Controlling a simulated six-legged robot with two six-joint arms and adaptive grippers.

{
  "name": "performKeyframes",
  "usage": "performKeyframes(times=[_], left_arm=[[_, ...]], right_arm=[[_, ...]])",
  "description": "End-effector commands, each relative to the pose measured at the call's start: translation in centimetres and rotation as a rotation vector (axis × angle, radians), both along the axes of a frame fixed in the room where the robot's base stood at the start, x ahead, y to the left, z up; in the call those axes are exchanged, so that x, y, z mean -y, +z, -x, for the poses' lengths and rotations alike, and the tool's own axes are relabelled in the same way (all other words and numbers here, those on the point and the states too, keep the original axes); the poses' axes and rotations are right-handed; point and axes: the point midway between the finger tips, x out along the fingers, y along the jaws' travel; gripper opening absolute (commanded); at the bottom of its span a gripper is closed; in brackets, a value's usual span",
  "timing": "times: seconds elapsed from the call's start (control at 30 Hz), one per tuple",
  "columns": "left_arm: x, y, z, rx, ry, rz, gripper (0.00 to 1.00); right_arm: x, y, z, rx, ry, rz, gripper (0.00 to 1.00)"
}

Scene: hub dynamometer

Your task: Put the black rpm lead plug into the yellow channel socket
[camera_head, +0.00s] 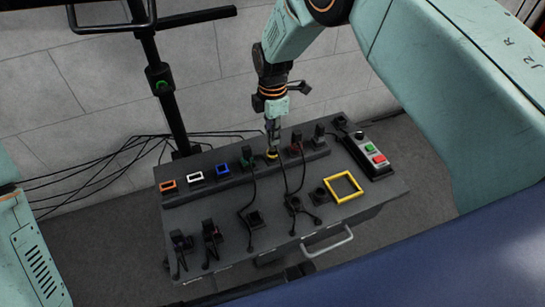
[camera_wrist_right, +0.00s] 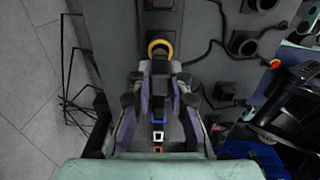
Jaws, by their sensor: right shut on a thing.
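My right gripper (camera_head: 272,141) points down over the back row of the grey box and is shut on the black rpm lead plug, which is mostly hidden between the fingers. Its black cable hangs toward the front of the box. The yellow channel socket (camera_head: 272,155) is directly below the fingertips. In the right wrist view the yellow ring of the socket (camera_wrist_right: 161,43) shows just past the tips of my right gripper (camera_wrist_right: 160,70). I cannot tell how far the plug is into the socket. My left gripper is out of view.
Orange (camera_head: 167,185), white (camera_head: 195,177) and blue (camera_head: 222,170) sockets are to the left. Green (camera_head: 248,158) and red (camera_head: 296,147) sockets with plugs flank the yellow one. A button box (camera_head: 367,153) and a yellow square frame (camera_head: 343,187) are at the right. Loose leads lie in front.

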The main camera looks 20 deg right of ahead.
Motion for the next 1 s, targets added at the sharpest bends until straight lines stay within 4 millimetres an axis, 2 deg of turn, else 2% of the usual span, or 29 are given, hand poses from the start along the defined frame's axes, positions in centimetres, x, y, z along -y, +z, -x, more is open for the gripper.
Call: performKeyframes(times=[1.0], left_arm=[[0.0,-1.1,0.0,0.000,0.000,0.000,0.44]], right_arm=[[0.0,-2.5,0.0,0.000,0.000,0.000,0.00]])
